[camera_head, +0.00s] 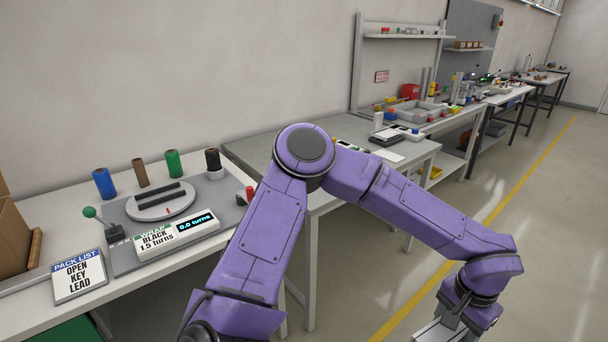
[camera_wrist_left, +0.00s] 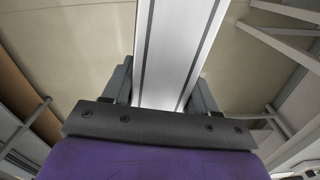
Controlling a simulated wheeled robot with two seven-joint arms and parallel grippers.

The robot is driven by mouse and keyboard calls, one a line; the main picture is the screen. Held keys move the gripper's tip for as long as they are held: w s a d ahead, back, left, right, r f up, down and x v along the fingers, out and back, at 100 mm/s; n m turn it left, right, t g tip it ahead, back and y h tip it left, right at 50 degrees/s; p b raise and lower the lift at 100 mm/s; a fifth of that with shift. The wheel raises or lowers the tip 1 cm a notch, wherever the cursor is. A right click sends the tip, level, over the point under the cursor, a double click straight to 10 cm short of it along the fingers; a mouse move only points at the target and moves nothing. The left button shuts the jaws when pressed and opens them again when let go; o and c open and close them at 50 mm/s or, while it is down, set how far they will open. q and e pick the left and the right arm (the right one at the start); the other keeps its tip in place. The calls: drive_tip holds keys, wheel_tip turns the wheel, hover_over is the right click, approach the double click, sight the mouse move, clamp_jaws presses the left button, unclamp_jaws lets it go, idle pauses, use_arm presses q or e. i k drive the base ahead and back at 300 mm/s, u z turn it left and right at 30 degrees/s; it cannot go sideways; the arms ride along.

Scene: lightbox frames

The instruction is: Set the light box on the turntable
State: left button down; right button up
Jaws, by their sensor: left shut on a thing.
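The turntable (camera_head: 160,204) is a pale round disc with two dark parallel rails on top, on a grey plate on the left bench. Nothing stands on it. My left gripper (camera_head: 446,332) is at the bottom right of the head view, away from the turntable and in front of the benches. In the left wrist view its fingers (camera_wrist_left: 160,90) are shut on the light box (camera_wrist_left: 180,45), a long pale silvery piece with dark grey stripes. Only part of the light box shows, and the head view cuts it off at the bottom edge. My right gripper is not in view.
A control box (camera_head: 178,234) reads "WRAP BLACK 1.5 turns" and "0.0 turns". A green-knobbed lever (camera_head: 90,213), a pack list sign (camera_head: 79,275) and blue (camera_head: 104,183), brown, green and black rolls surround the turntable. My purple arm crosses before the second bench (camera_head: 262,147).

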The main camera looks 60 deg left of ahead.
sight(161, 198)
drive_tip(key=z, duration=0.05)
drive_tip(key=k, duration=1.6)
drive_tip(key=u, duration=1)
